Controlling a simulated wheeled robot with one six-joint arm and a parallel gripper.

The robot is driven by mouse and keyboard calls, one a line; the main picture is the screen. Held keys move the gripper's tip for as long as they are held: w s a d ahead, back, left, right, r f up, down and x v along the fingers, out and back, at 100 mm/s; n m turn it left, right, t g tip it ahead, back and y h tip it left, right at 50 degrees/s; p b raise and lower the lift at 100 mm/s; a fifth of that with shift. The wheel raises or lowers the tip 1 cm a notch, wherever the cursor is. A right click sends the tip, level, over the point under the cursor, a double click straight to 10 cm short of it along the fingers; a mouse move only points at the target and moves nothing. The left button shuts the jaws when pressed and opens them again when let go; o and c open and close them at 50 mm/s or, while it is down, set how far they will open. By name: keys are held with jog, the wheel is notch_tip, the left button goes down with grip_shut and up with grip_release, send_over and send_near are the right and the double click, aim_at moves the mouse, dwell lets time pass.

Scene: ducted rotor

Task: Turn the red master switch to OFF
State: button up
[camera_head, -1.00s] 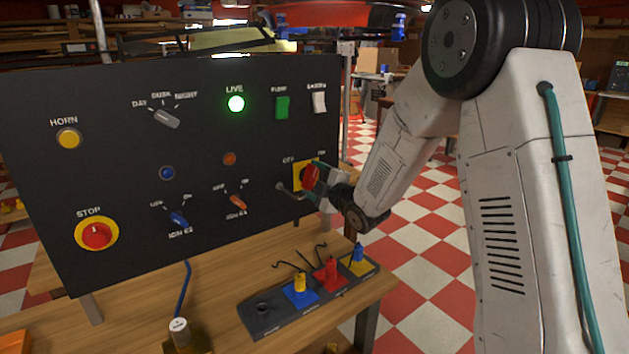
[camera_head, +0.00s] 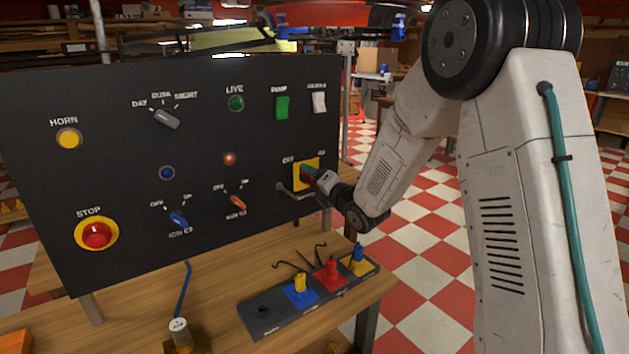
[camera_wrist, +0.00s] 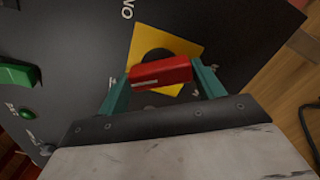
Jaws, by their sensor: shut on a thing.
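The red master switch handle (camera_wrist: 160,73) sits on a yellow plate (camera_wrist: 184,47) with a dark round hub behind it, in the wrist view. My gripper (camera_wrist: 163,80) has its two green fingers at either end of the red handle, shut on it. In the head view the yellow plate (camera_head: 299,178) is at the lower right of the black panel, and my gripper (camera_head: 308,176) covers most of the handle. The LIVE lamp (camera_head: 236,103) is dark green and unlit. The OFF label beside the plate is blurred.
A grey metal lever or bracket (camera_head: 292,191) sticks out just below the switch. A green rocker (camera_head: 282,107) and white rocker (camera_head: 319,102) are above. A tray (camera_head: 265,318) with coloured plugs lies on the wooden bench below.

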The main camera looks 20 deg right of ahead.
jog(key=shift+f+n, duration=0.1)
jog(key=shift+n, duration=1)
jog(key=shift+o, duration=0.2)
jog(key=o, duration=1)
jog(key=shift+c, duration=0.2)
jog(key=v, duration=0.7)
jog(key=shift+s, duration=0.35)
jog(key=shift+d, duration=0.1)
